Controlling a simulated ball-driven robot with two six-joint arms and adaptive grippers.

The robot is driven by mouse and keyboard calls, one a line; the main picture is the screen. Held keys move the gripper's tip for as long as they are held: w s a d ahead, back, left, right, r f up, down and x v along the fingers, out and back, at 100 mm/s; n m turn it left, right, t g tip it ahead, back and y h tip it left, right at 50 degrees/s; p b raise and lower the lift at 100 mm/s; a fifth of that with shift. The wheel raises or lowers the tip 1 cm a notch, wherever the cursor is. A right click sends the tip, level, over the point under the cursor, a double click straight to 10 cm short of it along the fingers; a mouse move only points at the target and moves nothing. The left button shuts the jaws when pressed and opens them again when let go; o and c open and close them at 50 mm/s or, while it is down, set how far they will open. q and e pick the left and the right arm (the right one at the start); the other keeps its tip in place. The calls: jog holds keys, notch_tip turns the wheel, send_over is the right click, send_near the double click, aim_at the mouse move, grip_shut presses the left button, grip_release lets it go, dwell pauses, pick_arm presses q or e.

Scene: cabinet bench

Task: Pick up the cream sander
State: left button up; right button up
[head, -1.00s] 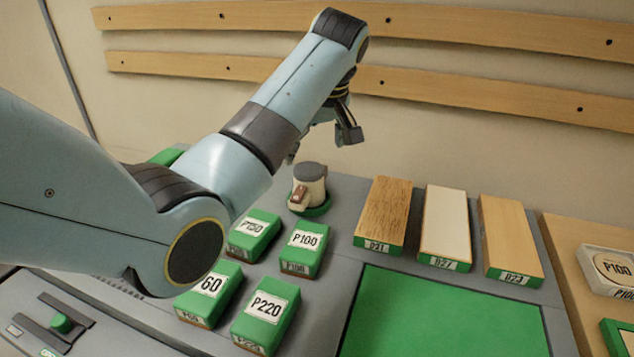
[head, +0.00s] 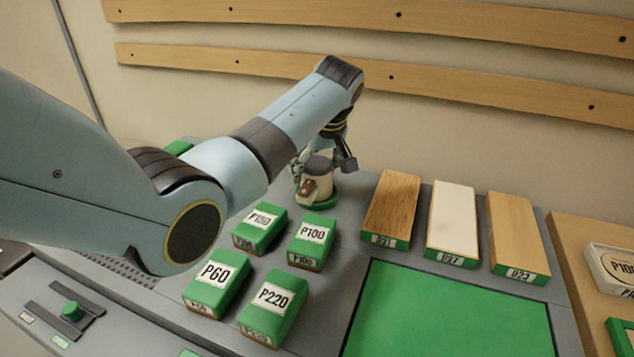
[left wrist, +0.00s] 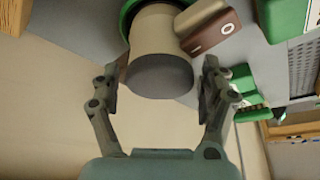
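The cream sander (head: 318,178) stands upright on a round green base at the back of the grey bench, with a dark grey top and a brown piece on its side. In the left wrist view the sander (left wrist: 157,42) is between the fingers of my left gripper (left wrist: 160,88), its grey top toward the palm. The fingers are open, with a visible gap on both sides. In the head view my left gripper (head: 322,161) comes down over the sander from above and partly hides its top. My right gripper is not in view.
Green blocks labelled P150 (head: 262,225), P100 (head: 313,236), P60 (head: 217,285) and P220 (head: 272,300) stand in front of the sander. Boards D21 (head: 393,203), D22 (head: 453,218) and D23 (head: 516,230) lie to its right. A green mat (head: 450,315) is clear.

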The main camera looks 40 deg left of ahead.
pick_arm(q)
jog(key=c, duration=1.4)
jog(key=shift+c, duration=0.3)
jog(key=shift+r, duration=0.1)
jog(key=shift+w+r, duration=0.1)
jog(key=shift+r, duration=0.5)
jog(key=v, duration=0.3)
jog(key=shift+w+a+r, duration=0.1)
jog(key=shift+w+r, duration=0.05)
jog(key=shift+r, duration=0.05)
jog(key=s+d+r, duration=0.5)
jog(key=d+r, duration=0.1)
jog(key=d, duration=0.3)
jog(key=shift+s+d+r, duration=0.2)
jog(key=shift+d+r, duration=0.05)
jog(key=shift+r, duration=0.05)
